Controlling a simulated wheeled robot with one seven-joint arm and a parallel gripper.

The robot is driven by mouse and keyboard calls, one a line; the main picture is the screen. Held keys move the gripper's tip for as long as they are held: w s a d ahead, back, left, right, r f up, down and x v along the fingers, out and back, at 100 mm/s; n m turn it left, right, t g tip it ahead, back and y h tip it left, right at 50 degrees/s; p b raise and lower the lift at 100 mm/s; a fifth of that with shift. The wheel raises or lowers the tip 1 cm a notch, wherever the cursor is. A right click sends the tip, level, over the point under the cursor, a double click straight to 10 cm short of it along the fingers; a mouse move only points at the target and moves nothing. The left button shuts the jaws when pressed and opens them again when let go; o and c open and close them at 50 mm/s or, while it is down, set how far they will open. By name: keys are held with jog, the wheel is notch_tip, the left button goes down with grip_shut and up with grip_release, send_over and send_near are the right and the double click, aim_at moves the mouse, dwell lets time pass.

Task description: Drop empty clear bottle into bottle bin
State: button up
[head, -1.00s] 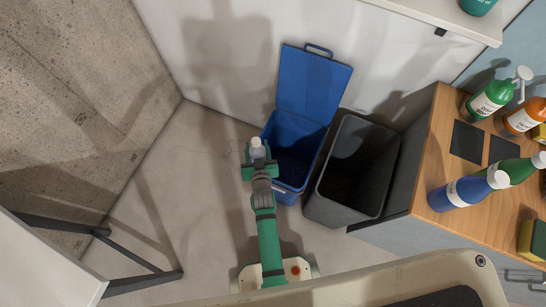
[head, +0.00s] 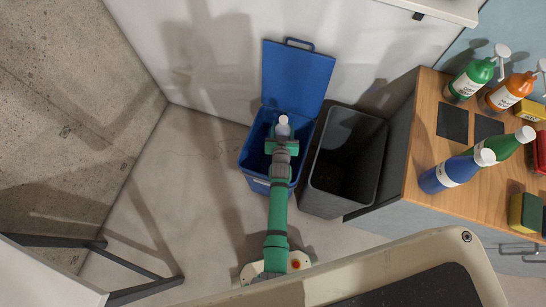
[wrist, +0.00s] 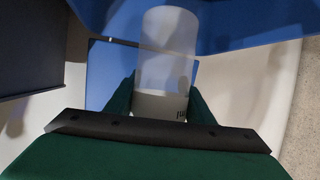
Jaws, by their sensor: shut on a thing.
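The clear bottle (head: 283,127) has a white cap and is held upright, seen from above in the head view. My gripper (head: 282,142) is shut on it. The arm hides part of the bin's opening. How high the bottle is above the rim I cannot tell.
A dark grey open bin (head: 345,160) stands right beside the blue one. A white wall is behind the bins. Floor to the left is clear.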

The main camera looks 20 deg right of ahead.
jog(key=shift+f, duration=1.75)
jog(key=o, duration=1.1)
jog(key=shift+w, duration=0.1)
jog(key=shift+a, duration=0.1)
jog(key=v, duration=1)
jog(key=shift+s+r, duration=0.15)
jog(key=shift+s, duration=0.25)
jog(key=shift+s+a, duration=0.1)
jog(key=shift+a, duration=0.05)
